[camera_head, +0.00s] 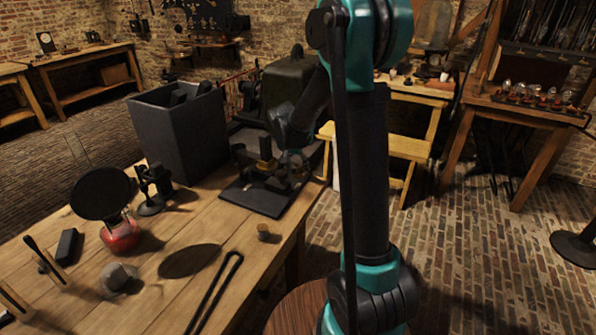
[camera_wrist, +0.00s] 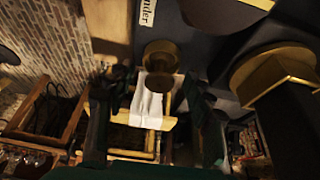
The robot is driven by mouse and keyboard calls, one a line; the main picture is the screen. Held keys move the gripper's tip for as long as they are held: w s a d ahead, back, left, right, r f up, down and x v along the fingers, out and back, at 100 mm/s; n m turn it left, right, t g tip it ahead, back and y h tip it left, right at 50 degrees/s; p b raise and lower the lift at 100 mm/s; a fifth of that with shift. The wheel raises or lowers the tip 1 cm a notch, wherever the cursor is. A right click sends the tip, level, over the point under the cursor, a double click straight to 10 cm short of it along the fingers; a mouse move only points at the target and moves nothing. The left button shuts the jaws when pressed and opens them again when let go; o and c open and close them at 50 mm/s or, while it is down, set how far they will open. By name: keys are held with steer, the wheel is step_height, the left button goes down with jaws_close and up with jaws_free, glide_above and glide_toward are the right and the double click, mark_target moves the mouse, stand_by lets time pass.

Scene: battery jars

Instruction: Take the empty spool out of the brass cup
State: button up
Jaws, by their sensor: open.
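A small round brass piece with a rim, which looks like the brass cup (camera_wrist: 160,58), shows in the upper middle of the wrist view. I cannot clearly make out a separate spool in it. My gripper (camera_wrist: 150,90) is open, its two dark fingers apart on either side below the cup in that view, with nothing seen held between them. In the head view my gripper (camera_head: 292,163) is low over the black tray (camera_head: 255,200) at the bench's far right corner, close to small brass parts (camera_head: 264,169). Contact cannot be told.
A larger brass part (camera_wrist: 275,72) is at the wrist view's right. A tall dark bin (camera_head: 180,135) stands left of the tray. A small cork-coloured cylinder (camera_head: 263,232), black tongs (camera_head: 214,292) and a red burner (camera_head: 120,235) are on the wooden bench (camera_head: 165,310).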

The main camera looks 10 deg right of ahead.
steer(key=shift+c, duration=0.4)
steer(key=c, duration=1)
steer(key=shift+o, duration=0.2)
steer(key=shift+r, duration=0.1)
